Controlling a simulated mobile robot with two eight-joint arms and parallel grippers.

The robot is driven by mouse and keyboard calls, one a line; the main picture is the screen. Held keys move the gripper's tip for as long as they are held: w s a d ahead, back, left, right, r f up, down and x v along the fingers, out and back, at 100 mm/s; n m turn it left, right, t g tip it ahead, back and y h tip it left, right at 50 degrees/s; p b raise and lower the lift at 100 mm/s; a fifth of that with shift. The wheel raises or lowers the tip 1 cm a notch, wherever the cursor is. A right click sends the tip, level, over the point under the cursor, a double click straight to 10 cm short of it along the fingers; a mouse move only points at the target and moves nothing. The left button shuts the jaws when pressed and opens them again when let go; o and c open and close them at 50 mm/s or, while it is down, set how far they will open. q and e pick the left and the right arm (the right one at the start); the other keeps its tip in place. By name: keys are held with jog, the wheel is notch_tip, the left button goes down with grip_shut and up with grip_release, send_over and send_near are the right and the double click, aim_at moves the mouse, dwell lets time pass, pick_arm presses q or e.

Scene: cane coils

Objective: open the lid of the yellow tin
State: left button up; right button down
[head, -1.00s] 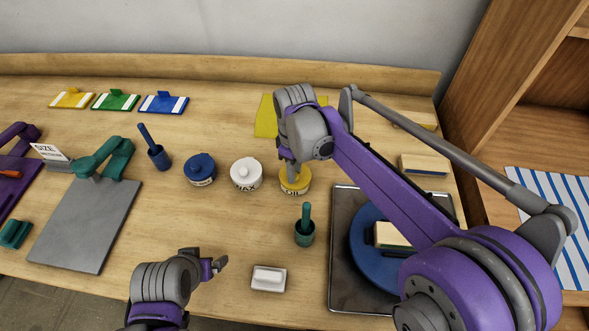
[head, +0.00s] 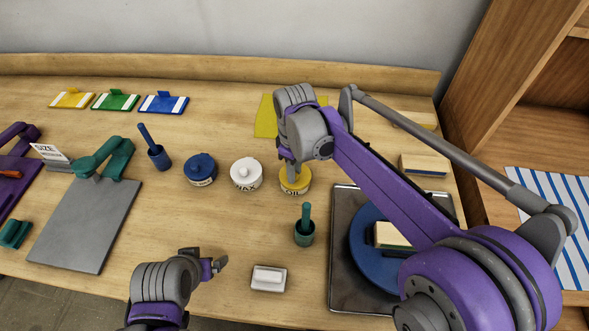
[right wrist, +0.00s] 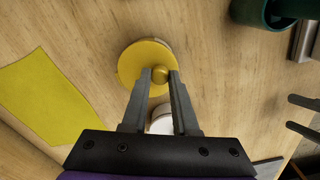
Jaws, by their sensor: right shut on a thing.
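The yellow tin (head: 296,187), with a label reading OIL, stands upright on the bench right of the white tin. Its yellow lid (right wrist: 140,62) with a small round knob (right wrist: 160,74) shows from above in the right wrist view, seated on the tin. My right gripper (head: 291,178) is over the tin; in the right wrist view its two fingertips (right wrist: 160,77) are closed on the knob. My left gripper (head: 218,265) is at the front of the bench, away from the tins; the gap between its fingers is too small to judge.
A white tin (head: 246,173) and a blue tin (head: 200,170) stand left of the yellow tin. A green cup (head: 304,235) stands in front, with a white block (head: 268,279) nearer the edge. A metal tray (head: 343,290) lies right. A yellow cloth (head: 265,116) lies behind.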

jog(key=shift+r, duration=0.1)
dwell(0.3)
pick_arm(q)
jog(key=shift+w+r+p, duration=0.1)
jog(key=shift+r+p, duration=0.3)
jog(key=shift+r, duration=0.1)
pick_arm(e)
jog(key=shift+w+d+r+g+y, duration=0.15)
jog(key=shift+w+r+g, duration=0.25)
jog(key=shift+g, duration=0.35)
jog(key=shift+w+r+g+y, duration=0.15)
jog(key=shift+w+r+g, duration=0.2)
jog(key=shift+g, duration=0.4)
pick_arm(q)
jog(key=shift+w+r+p, duration=0.25)
jog(key=shift+r+p, duration=0.3)
jog(key=shift+r, duration=0.15)
pick_arm(e)
jog(key=shift+w+d+r+g+y, duration=0.25)
jog(key=shift+w+g, duration=0.35)
jog(key=shift+g, duration=0.35)
jog(key=shift+w+r+g+y, duration=0.15)
jog(key=shift+w+r+g, duration=0.3)
jog(key=shift+g, duration=0.5)
jog(key=shift+w+f, duration=0.1)
jog(key=shift+w, duration=0.05)
